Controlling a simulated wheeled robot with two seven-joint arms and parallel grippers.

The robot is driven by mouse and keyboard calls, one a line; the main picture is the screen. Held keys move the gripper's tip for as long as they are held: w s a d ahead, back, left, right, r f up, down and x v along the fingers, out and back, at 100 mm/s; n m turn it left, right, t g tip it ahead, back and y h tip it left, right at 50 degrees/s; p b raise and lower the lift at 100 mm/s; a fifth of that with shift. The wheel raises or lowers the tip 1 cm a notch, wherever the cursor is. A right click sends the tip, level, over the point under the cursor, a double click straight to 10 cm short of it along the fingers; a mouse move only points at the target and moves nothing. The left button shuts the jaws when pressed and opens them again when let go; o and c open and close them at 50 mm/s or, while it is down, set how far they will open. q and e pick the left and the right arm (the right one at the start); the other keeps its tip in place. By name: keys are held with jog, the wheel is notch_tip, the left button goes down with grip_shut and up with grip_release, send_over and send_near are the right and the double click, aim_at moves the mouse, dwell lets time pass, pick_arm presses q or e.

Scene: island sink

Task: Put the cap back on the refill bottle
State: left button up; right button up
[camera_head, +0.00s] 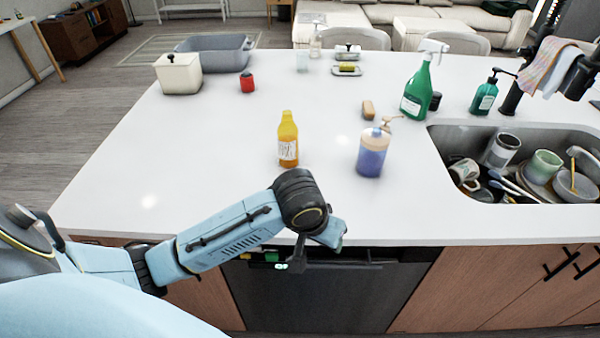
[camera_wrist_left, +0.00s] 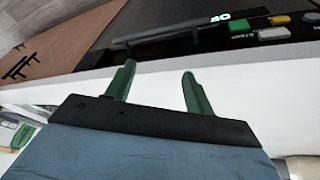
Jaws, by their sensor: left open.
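A yellow-orange bottle with a white label (camera_head: 288,145) stands upright on the white counter; its top is too small to tell if it is capped. A blue-purple bottle with a peach top and pump (camera_head: 372,155) stands to its right. I cannot tell which is the refill bottle, and no loose cap is clearly identifiable. A small dark round object (camera_head: 435,101) sits beside the green spray bottle. My left gripper (camera_wrist_left: 158,82) is open and empty at the counter's front edge, near the dishwasher front, apart from both bottles. My right gripper is in neither view.
A green spray bottle (camera_head: 416,92) and a green soap dispenser (camera_head: 484,97) stand near the sink (camera_head: 440,138), which holds dishes. A small red container (camera_head: 247,83), cream canister (camera_head: 179,75) and grey tub (camera_head: 214,52) stand farther left. The counter's left front is clear.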

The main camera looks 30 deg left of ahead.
pick_arm(q)
jog(key=w+a+r+n, duration=0.1)
jog(key=w+a, duration=0.1)
jog(key=w+a+r+n+y, duration=0.1)
jog(key=w+a+r, duration=0.1)
jog(key=w, duration=0.1)
jog(key=w+a+r+n+y, duration=0.1)
jog(key=w+a+r, duration=0.1)
jog(key=shift+w, duration=0.2)
jog(key=w+a+r+n+y, duration=0.1)
jog(key=w+a+r+n, duration=0.3)
jog(key=a+r, duration=0.2)
jog(key=shift+w+a, duration=0.15)
jog(key=shift+a, duration=0.35)
send_near(300, 170)
notch_tip(300, 170, down, 3)
jog(key=shift+r+y+b, duration=0.25)
jog(key=shift+y+b, duration=0.05)
jog(key=shift+b, duration=0.1)
jog(key=shift+f, duration=0.1)
jog(key=x, duration=0.5)
jog(key=shift+d+f+b, duration=0.1)
jog(key=shift+d+b, duration=0.15)
jog(key=shift+b, duration=0.05)
